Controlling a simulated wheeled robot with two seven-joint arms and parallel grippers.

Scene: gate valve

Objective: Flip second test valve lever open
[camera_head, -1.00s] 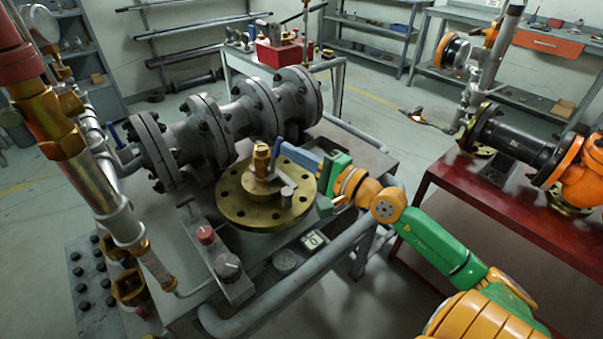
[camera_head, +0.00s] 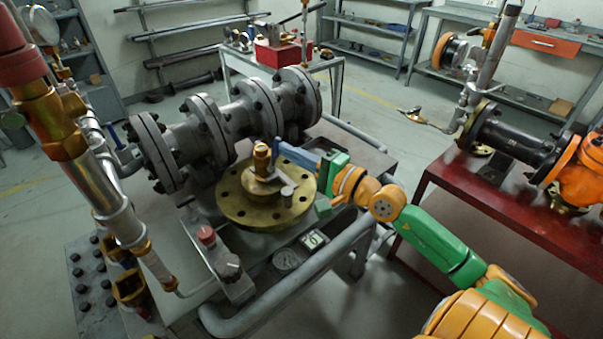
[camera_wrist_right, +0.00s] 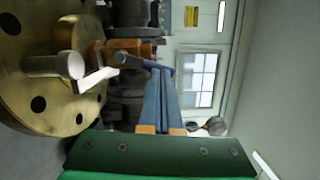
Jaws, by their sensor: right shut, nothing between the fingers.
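A round brass flange (camera_head: 235,208) with a brass valve fitting (camera_head: 261,160) on it sits on the grey bench. My right gripper (camera_head: 282,150) comes in from the right, its blue fingers shut and empty beside the fitting. In the right wrist view the shut fingers (camera_wrist_right: 157,75) reach toward a dark blue lever (camera_wrist_right: 165,68) on the brass fitting (camera_wrist_right: 130,48). The tips appear close to or against this lever; I cannot tell whether they touch. A pale bar with a round stub (camera_wrist_right: 70,65) stands by the flange (camera_wrist_right: 35,100). My left gripper is not in view.
A large grey flanged pipe (camera_head: 220,130) lies behind the flange. A gold and steel standpipe (camera_head: 95,165) rises at left. A red-knobbed block (camera_head: 207,236) and a gauge (camera_head: 287,259) sit in front. A red bench (camera_head: 500,210) with an orange valve stands at right.

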